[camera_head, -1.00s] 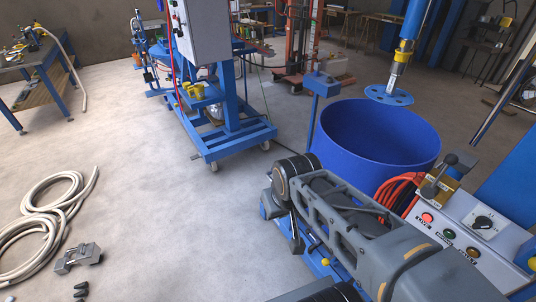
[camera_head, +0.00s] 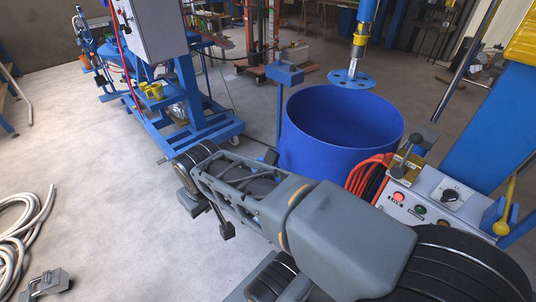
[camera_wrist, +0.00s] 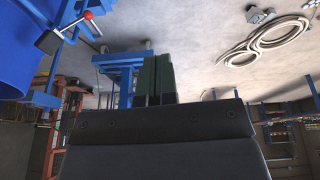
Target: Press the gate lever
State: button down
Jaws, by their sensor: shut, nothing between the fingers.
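In the wrist view, a lever with a red ball knob (camera_wrist: 88,15) and a black grip sits beside the blue drum (camera_wrist: 20,40) at the upper left. It appears to be the gate lever, but I cannot confirm this. My gripper (camera_wrist: 157,62) is shut and empty, its dark green fingers together at the picture's middle. The lever is up and left of the fingertips, apart from them. In the head view the drum (camera_head: 335,150) stands open beyond my arm. The red knob cannot be made out there, and my arm covers the floor in front of the drum.
A control box (camera_head: 425,205) with buttons and a dark-knobbed lever (camera_head: 416,143) stands right of the drum, near a yellow-knobbed lever (camera_head: 508,195). A mixer disc (camera_head: 350,79) hangs above the drum. A blue wheeled machine (camera_head: 190,130) stands left. Open floor lies at left, with a coiled hose (camera_head: 20,235).

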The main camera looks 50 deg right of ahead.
aim_at(273, 152)
jog(key=w+d+f+g+h+b, duration=0.1)
jog(key=w+d+f+h+b, duration=0.3)
jog(key=d+b, duration=0.3)
jog(key=w+d+f+g+h+b, duration=0.2)
jog(key=w+d+f+h+b, duration=0.1)
jog(key=w+d+b, duration=0.4)
jog(key=w+d+f+m+g+h+b, duration=0.1)
jog(key=w+d+f+h+b, duration=0.3)
jog(key=d, duration=0.8)
jog(key=w+f+b, duration=0.1)
jog(key=w+b, duration=0.1)
jog(key=b, duration=0.1)
jog(key=shift+d+f+h+b, duration=0.3)
jog(key=shift+d+f+b, duration=0.05)
jog(key=shift+f, duration=0.05)
jog(key=shift+d+f, duration=0.1)
jog(key=b+x, duration=0.1)
jog(key=x, duration=0.6)
jog(key=b+x, duration=0.2)
jog(key=x, duration=0.4)
jog(key=shift+s+d+f, duration=0.2)
jog(key=shift+d, duration=0.1)
jog(key=shift+r+p, duration=0.15)
jog(key=shift+p, duration=0.25)
